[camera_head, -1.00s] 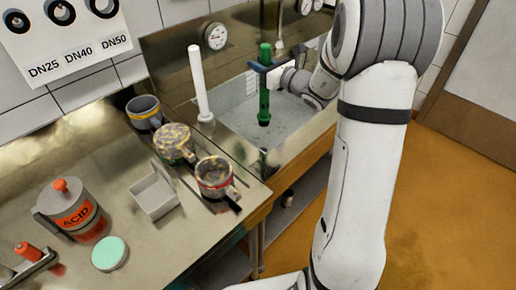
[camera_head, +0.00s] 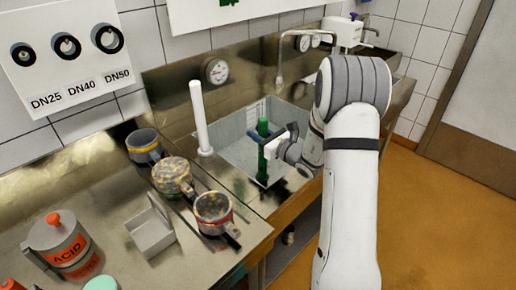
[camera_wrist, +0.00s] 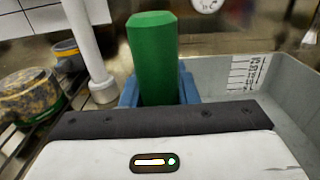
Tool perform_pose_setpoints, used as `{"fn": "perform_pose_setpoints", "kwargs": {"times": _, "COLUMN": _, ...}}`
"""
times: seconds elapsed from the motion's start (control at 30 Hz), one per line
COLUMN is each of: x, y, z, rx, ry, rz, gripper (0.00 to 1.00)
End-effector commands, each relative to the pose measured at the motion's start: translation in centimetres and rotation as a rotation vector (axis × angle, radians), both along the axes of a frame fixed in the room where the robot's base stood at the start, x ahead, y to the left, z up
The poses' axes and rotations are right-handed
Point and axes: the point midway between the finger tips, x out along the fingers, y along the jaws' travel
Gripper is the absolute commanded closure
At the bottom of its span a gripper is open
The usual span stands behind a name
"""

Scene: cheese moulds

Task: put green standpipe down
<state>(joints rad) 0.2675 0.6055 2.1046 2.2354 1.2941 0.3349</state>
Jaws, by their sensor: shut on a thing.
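The green standpipe (camera_head: 263,128) is upright in the grey sink basin (camera_head: 232,132) in the head view. My gripper (camera_head: 264,139) is shut on it below its top. In the wrist view, the green standpipe (camera_wrist: 154,52) rises between the blue fingers of my gripper (camera_wrist: 158,93). My gripper's white body hides the lower part of the pipe there. I cannot tell whether the pipe's lower end touches the basin floor.
A white pipe (camera_head: 201,120) stands upright left of the basin. Several pots, including a speckled one (camera_head: 172,176), stand on the steel counter. A grey open box (camera_head: 151,232) and an acid canister (camera_head: 58,244) are nearer. A gauge (camera_head: 216,71) hangs on the backsplash.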

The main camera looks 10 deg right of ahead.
Motion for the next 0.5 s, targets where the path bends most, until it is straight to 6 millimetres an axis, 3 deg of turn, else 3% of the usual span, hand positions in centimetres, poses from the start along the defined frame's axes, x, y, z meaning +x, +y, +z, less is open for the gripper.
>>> {"fn": "perform_pose_setpoints", "kwargs": {"times": 0.27, "x": 0.0, "y": -0.1, "z": -3.7, "rx": 0.001, "ry": 0.003, "rz": -0.001, "gripper": 1.00}}
{"fn": "perform_pose_setpoints", "kwargs": {"times": 0.5, "x": 0.0, "y": -0.1, "z": -4.1, "rx": 0.001, "ry": -0.001, "rz": -0.002, "gripper": 1.00}}
